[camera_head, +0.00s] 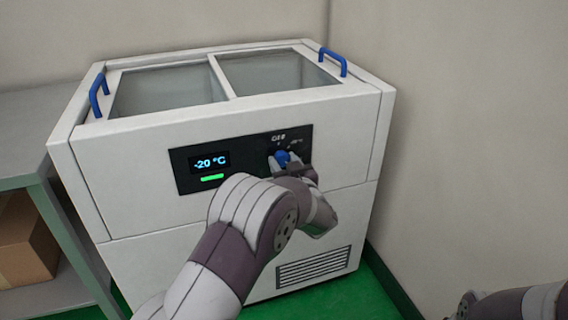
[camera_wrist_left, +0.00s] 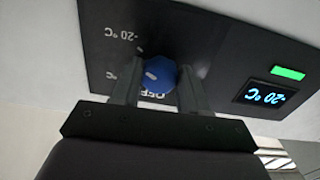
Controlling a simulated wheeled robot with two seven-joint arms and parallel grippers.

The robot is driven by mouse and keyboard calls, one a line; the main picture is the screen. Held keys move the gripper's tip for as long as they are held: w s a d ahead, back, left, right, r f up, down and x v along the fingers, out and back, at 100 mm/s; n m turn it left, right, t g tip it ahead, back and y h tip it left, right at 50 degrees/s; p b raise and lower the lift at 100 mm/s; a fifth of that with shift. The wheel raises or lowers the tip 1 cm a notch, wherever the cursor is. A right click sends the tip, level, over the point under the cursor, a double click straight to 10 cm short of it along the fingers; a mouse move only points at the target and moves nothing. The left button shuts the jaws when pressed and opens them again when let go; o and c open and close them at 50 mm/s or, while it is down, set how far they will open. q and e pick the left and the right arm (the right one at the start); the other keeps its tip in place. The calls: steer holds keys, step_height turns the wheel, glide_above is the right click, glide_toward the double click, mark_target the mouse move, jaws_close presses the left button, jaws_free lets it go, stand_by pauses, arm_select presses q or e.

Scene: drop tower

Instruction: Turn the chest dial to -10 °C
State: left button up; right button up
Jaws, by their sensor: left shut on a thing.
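The chest freezer (camera_head: 110,165) is white, with a dark control panel (camera_head: 180,170) on its front. The panel's display (camera_head: 210,163) reads -20 °C, with a green light bar (camera_head: 212,178) under it. The blue dial (camera_head: 282,157) is at the panel's right side. My left gripper (camera_head: 284,162) is shut on the dial. In the left wrist view the fingers (camera_wrist_left: 157,90) stand on both sides of the blue dial (camera_wrist_left: 158,74), whose white mark points up and left in that picture. OFF and -20 °C labels show around it. My right gripper is not in view.
Two blue handles (camera_head: 98,95) and (camera_head: 333,62) stand on the freezer's top edges beside its glass lids (camera_head: 170,90). A grey shelf (camera_head: 35,125) with a cardboard box (camera_head: 25,240) is at the left. A wall is close on the right. Part of my right arm shows at bottom right.

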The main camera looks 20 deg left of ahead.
arm_select(q)
steer(key=shift+f+n, duration=0.1)
steer(key=shift+n, duration=1.1)
steer(key=n+b, duration=0.1)
steer(key=n, duration=0.1)
steer(key=shift+n, duration=0.4)
steer(key=n+b, duration=0.1)
steer(key=n, duration=0.2)
steer(key=shift+f, duration=0.1)
steer(key=shift+n+b, duration=0.85)
steer(key=shift+n, duration=0.65)
steer(key=o, duration=1)
steer(key=shift+d+r, duration=0.1)
steer(key=shift+r, duration=0.1)
steer(key=shift+o, duration=0.2)
